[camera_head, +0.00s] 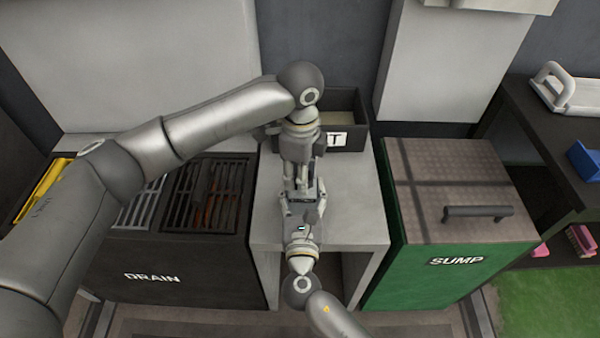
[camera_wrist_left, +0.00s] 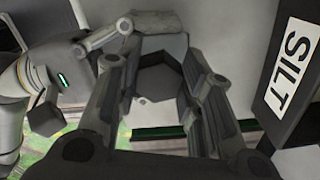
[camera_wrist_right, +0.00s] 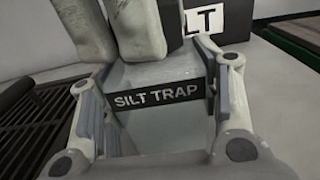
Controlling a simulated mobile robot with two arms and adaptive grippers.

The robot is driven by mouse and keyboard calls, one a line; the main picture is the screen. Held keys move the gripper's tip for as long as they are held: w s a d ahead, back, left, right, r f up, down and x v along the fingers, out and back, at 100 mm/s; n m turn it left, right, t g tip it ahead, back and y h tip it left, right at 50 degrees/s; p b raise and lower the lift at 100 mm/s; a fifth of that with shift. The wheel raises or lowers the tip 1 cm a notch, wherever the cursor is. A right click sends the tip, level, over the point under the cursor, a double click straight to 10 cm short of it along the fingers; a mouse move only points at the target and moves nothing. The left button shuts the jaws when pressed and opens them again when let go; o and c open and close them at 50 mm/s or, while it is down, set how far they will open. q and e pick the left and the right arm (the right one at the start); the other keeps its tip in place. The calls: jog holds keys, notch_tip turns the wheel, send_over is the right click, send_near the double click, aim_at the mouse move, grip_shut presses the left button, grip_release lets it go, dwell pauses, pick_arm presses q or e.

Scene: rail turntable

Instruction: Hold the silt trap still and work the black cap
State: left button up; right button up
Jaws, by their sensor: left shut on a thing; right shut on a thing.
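The silt trap (camera_wrist_right: 158,127) is a pale grey body with a black "SILT TRAP" label, seen in the right wrist view on the grey bench. My right gripper (camera_wrist_right: 155,115) is shut on it, one finger on each side. The black cap (camera_wrist_left: 160,82) shows as a dark hexagonal shape in the left wrist view. My left gripper (camera_wrist_left: 155,95) comes down from above and is shut on the cap, with fingers on both sides. In the head view my left gripper (camera_head: 301,188) and right gripper (camera_head: 305,213) meet and hide most of the trap and cap.
A dark box (camera_head: 358,107) with a partly hidden label stands behind the grippers; the label reads "SILT" in the left wrist view (camera_wrist_left: 289,65). The black DRAIN unit (camera_head: 150,278) with grates is left. The green SUMP box (camera_head: 440,275) is right. Bare bench (camera_head: 350,220) lies right of the grippers.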

pick_arm(q)
jog(key=shift+w+d+r+m, duration=0.1)
jog(key=shift+d+r+m, duration=0.05)
jog(key=shift+m, duration=0.95)
jog(key=o, duration=0.9)
jog(key=shift+c, duration=0.2)
jog(key=shift+o, duration=1.3)
jog(key=shift+o, duration=0.5)
jog(key=shift+r, duration=1.9)
